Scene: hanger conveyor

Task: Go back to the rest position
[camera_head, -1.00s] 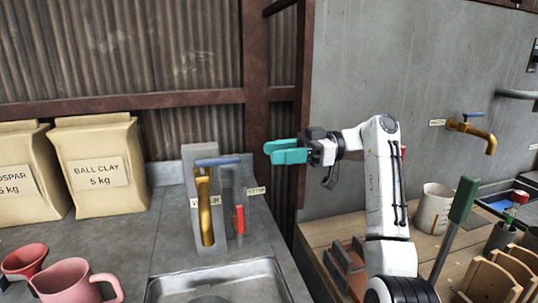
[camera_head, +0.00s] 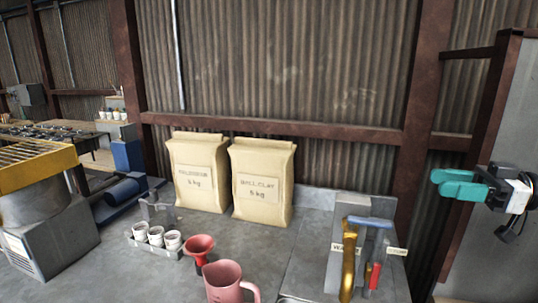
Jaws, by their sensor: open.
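My gripper (camera_head: 462,183) is at the right edge of the head view, with teal fingers pointing left. It is open and holds nothing that I can see. It hangs in the air in front of the rusty steel post, above and to the right of the brass tap (camera_head: 348,262) with the blue lever. It touches nothing visible. Most of my arm is outside the picture.
A red-handled lever (camera_head: 374,275) stands beside the tap. On the grey counter are a pink mug (camera_head: 226,283), a red funnel (camera_head: 199,247), white cups (camera_head: 156,236) in a rack and two paper sacks (camera_head: 262,182). A yellow-topped machine (camera_head: 38,165) stands at left.

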